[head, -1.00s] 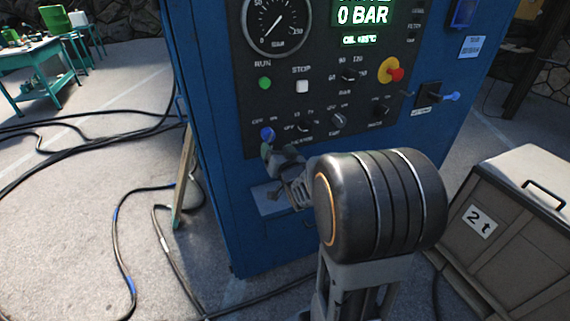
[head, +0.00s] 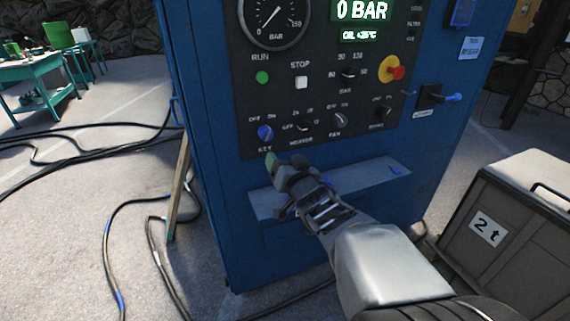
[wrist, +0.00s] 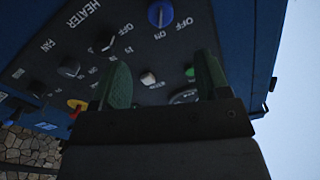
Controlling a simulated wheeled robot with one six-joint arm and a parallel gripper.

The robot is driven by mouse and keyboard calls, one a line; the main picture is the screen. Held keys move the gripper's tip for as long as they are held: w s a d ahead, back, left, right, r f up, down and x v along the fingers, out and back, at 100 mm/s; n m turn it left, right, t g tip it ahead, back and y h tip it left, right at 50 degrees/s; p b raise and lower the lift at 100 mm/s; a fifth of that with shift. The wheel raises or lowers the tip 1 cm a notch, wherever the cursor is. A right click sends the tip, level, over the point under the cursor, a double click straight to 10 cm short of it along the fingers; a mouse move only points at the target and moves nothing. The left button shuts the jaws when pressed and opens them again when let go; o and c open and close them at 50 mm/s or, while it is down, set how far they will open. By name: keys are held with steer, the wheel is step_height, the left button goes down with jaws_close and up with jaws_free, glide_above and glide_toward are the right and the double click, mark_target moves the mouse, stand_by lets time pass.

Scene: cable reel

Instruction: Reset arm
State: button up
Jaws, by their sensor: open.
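My gripper (head: 280,163) is open and empty in front of the lower left of the black control panel (head: 318,75). Its green fingertips are just below the blue key knob (head: 265,132) in the head view. In the wrist view my gripper (wrist: 162,85) shows two green fingers spread apart. The blue knob (wrist: 160,14) is beyond them at the top, next to OFF and ON marks, and not touched. The HEATER knob (wrist: 104,42) and FAN knob (wrist: 69,67) are to its left. The screen (head: 370,10) reads 0 BAR.
The blue cabinet (head: 200,100) carries a grey ledge (head: 350,183) below the panel, with a small blue item (head: 396,170) on it. A crate marked 2 t (head: 510,235) stands at the right. Black cables (head: 112,240) lie on the floor at the left. A green table (head: 45,70) stands behind.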

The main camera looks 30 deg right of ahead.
stand_by(0.4)
steer(key=s+f+n+g+h+p, duration=0.1)
steer(key=s+f+g+p, duration=0.3)
steer(key=s+f+g, duration=0.45)
steer(key=s+a+r+n+g+y+p, duration=0.2)
steer(key=a+r+p, duration=0.3)
steer(key=a, duration=0.1)
steer(key=s+a+r+n+g+y+p, duration=0.1)
steer(key=s+a+r+n+g+p, duration=0.1)
steer(key=a+r+p, duration=0.3)
steer(key=shift+s+a+r+g+y, duration=0.45)
steer(key=shift+a+g, duration=0.15)
steer(key=shift+g, duration=0.25)
